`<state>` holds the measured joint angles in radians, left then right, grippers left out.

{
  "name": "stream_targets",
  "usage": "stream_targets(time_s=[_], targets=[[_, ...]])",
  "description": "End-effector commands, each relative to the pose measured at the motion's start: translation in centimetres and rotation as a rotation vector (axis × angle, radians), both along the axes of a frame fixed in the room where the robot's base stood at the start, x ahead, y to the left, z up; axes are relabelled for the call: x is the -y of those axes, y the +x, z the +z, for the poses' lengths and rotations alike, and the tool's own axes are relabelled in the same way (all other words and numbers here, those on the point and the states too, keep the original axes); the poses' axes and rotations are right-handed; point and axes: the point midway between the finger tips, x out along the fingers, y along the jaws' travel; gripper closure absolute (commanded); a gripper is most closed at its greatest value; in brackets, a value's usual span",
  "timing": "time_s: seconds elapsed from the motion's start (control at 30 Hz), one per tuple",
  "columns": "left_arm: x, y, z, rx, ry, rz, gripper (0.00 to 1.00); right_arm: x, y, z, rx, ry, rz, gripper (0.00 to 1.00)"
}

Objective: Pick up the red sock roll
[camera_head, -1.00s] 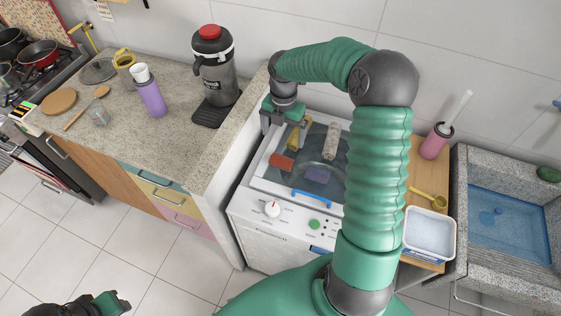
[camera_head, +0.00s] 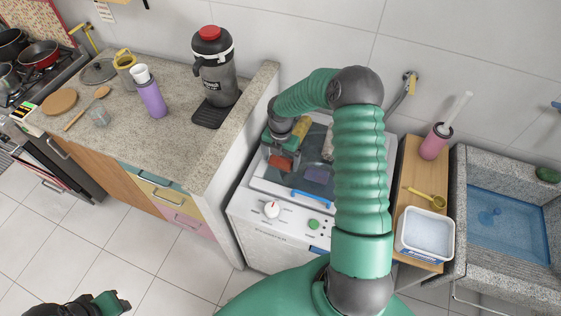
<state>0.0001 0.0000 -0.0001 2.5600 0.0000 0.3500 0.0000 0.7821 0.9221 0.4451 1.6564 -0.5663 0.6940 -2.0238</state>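The red sock roll (camera_head: 281,163) lies on the glassy top of the white washing machine (camera_head: 262,222), near its left side. My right gripper (camera_head: 281,158) points down right over it. Its fingers are apart, one on each side of the roll; I cannot tell whether they touch it. The gripper hides part of the roll. My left gripper (camera_head: 117,301) is at the lower left above the floor, and its fingers are too unclear to read.
A yellow roll (camera_head: 301,128), a beige roll (camera_head: 328,148) partly behind my arm and a purple roll (camera_head: 318,175) lie close by. A blue handle (camera_head: 313,198) edges the front. The counter wall (camera_head: 238,130) stands close on the left.

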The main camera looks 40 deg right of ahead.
Motion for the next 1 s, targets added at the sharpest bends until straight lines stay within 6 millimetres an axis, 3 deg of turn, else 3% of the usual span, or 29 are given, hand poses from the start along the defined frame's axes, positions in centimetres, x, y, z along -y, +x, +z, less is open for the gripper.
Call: stream_targets(time_s=[0.07, 0.43, 0.63, 0.73, 1.0], targets=[[0.0, 0.0, 0.0, 0.000, 0.000, 0.000, 0.64, 0.0, 0.0, 0.0, 0.000, 0.000, 0.000, 0.21], [0.0, 0.0, 0.0, 0.000, 0.000, 0.000, 0.64, 0.0, 0.0, 0.0, -0.001, 0.000, 0.000, 0.68], [0.0, 0.0, 0.0, 0.000, 0.000, 0.000, 0.64, 0.0, 0.0, 0.1, 0.000, 0.000, 0.000, 0.68], [0.0, 0.0, -0.1, 0.000, 0.000, 0.000, 0.64, 0.1, 0.1, 1.1, 0.003, -0.001, -0.002, 0.68], [0.0, 0.0, -0.3, 0.000, 0.000, 0.000, 0.64, 0.1, 0.1, 7.5, 0.003, -0.003, -0.002, 0.68]])
